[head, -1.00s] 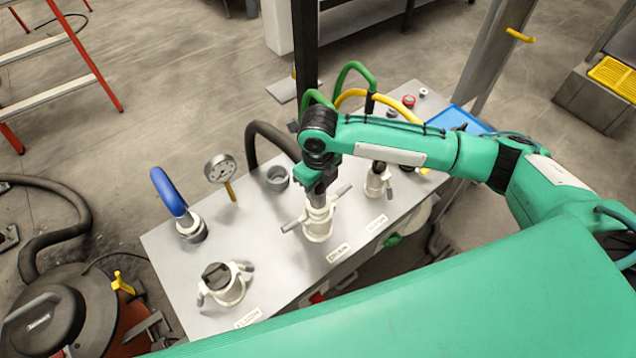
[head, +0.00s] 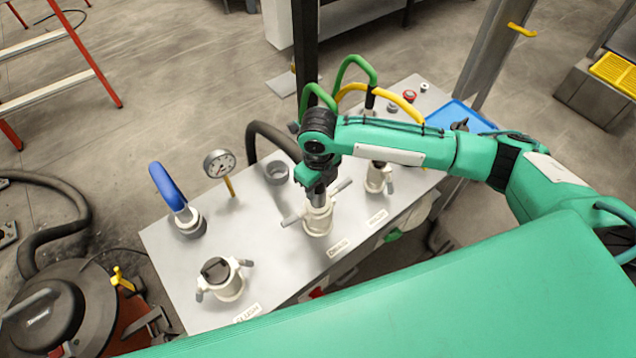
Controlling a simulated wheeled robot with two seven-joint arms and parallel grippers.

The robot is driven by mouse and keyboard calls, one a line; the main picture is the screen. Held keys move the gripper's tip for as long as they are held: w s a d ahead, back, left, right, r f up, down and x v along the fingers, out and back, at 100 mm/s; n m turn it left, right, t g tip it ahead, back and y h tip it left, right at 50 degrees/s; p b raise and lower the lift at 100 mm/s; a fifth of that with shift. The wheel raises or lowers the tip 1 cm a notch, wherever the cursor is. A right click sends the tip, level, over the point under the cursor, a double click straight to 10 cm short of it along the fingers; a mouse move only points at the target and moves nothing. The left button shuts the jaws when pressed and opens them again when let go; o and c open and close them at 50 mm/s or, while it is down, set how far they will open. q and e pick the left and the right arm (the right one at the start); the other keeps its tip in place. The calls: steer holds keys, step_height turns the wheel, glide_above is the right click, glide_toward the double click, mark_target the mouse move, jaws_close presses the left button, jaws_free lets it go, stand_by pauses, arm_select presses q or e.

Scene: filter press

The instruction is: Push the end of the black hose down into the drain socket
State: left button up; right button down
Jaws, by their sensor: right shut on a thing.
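The drain socket (head: 318,222) is a cream-coloured coupling with two side levers, on the grey bench top behind the DRAIN label (head: 339,247). My right gripper (head: 317,186) points down directly above it and is shut on the end of the black hose. The black hose (head: 262,131) arches up behind the bench and runs in behind my right wrist. A short grey piece shows between the fingers and the socket mouth. It appears to be at or in the mouth; the depth is hidden. My left gripper is out of view.
The FLUSH socket (head: 226,279) stands front left, and another socket (head: 378,177) stands right of the drain. Green and yellow hoses (head: 355,68) arch behind my arm.

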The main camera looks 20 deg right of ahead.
steer(key=c, duration=0.8)
jaws_free()
